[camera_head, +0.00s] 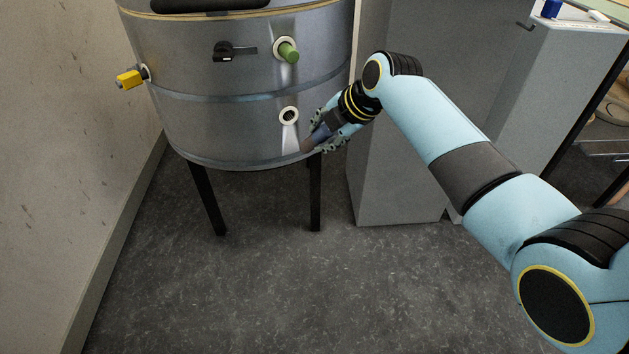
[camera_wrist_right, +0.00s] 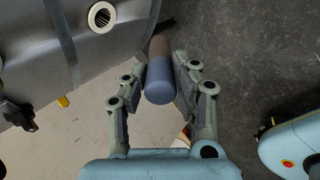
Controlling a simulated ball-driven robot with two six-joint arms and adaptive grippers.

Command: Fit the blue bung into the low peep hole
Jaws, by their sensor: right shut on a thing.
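The low peep hole (camera_head: 289,116) is a white-rimmed round opening with a dark centre, low on the grey metal drum (camera_head: 230,128). It also shows in the wrist view (camera_wrist_right: 101,17), at the top left. My right gripper (camera_head: 323,138) is shut on the blue bung (camera_wrist_right: 159,88), a cylinder with a blue near end and a brownish far part. Its brownish end (camera_head: 308,146) shows in the head view. The bung is below and to the right of the hole, close to the drum's lower edge and apart from the hole. My left gripper is out of view.
A green plug (camera_head: 289,52) sits in the upper hole and a yellow one (camera_head: 130,79) at the drum's left side. A black latch (camera_head: 228,52) juts from the drum. A grey cabinet (camera_head: 400,180) stands close on the right. The floor (camera_head: 260,270) in front is clear.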

